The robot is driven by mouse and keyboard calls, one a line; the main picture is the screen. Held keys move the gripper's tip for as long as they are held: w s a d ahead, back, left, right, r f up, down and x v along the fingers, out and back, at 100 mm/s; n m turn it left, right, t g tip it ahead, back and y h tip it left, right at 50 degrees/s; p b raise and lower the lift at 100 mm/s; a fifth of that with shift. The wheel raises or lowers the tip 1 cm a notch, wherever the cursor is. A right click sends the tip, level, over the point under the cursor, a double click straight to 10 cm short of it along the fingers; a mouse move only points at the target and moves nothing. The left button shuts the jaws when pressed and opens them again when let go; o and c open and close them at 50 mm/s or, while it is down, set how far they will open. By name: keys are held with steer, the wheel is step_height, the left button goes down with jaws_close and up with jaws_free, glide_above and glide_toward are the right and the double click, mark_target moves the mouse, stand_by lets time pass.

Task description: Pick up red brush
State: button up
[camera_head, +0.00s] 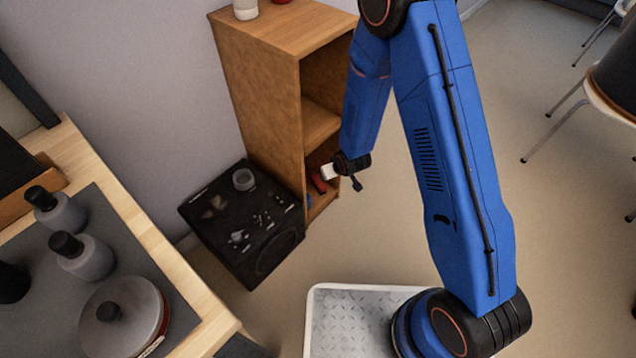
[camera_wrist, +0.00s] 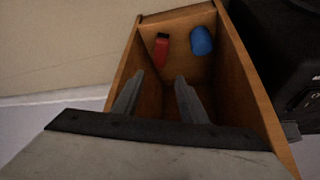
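The red brush (camera_wrist: 161,50) lies in the wooden compartment, on the left side of its floor in the wrist view. A small red part (camera_head: 318,183) shows low in the shelf in the head view, beside my gripper (camera_head: 332,172). In the wrist view my gripper (camera_wrist: 158,88) is open, its two fingers apart with nothing between them. The fingers point into the compartment, and the brush shows beyond their tips. The brush is apart from both fingers in that view.
A blue object (camera_wrist: 201,40) lies right of the brush. The wooden shelf (camera_head: 270,90) has side walls close around the gripper. A black speaker (camera_head: 240,225) stands beside it. A counter (camera_head: 190,300) with bottles and a pot is at left. Open floor (camera_head: 550,200) lies right.

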steer(key=f, duration=0.1)
glide_above(320, 182)
steer(key=s, duration=0.2)
steer(key=f, duration=0.6)
steer(key=d+f, duration=0.1)
steer(key=f, duration=0.3)
steer(key=shift+s, duration=0.2)
steer(key=shift+d+x, duration=0.1)
steer(key=shift+x, duration=1.25)
steer(key=shift+d+x, duration=0.15)
steer(key=shift+x, duration=1.25)
steer(key=shift+s+f, duration=0.1)
steer(key=shift+s, duration=0.05)
steer(key=c, duration=0.9)
steer(key=shift+s+d+r, duration=0.1)
steer(key=shift+d+r, duration=0.05)
steer(key=shift+r, duration=0.45)
step_height(320, 182, up, 6)
steer(key=shift+s+d+r, duration=0.1)
steer(key=shift+s+d, duration=0.05)
steer(key=shift+d, duration=0.05)
steer(key=s+d, duration=0.4)
steer(key=d, duration=0.1)
steer(key=s+d, duration=0.4)
steer(key=d, duration=0.1)
steer(key=s+d, duration=0.3)
steer(key=d, duration=0.2)
steer(key=shift+s+f, duration=0.2)
steer(key=shift+s, duration=0.2)
